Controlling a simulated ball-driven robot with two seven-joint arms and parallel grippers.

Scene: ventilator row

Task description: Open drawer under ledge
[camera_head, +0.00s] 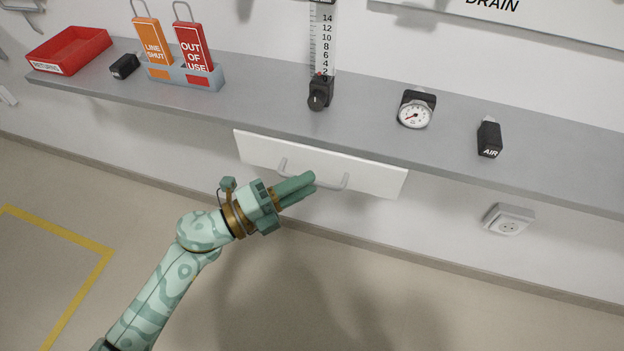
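The drawer (375,177) has a plain white front and sits under the grey ledge (240,98). It looks closed, with its front close below the ledge. Its pale bar handle (334,186) runs across the middle of the front. My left gripper (309,179) is at the handle, and its green fingers overlap the handle's left part in the picture. The fingers look close together, but I cannot tell whether they touch the handle or have it between them. The fingers hide part of the handle bar. My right gripper is not in view.
On the ledge are a red tray (68,48), a tag holder (205,79) with orange and red tags, a black knob (318,95), a gauge (415,112) and an AIR block (489,138). A wall socket (508,218) is right of the drawer. The floor below is clear.

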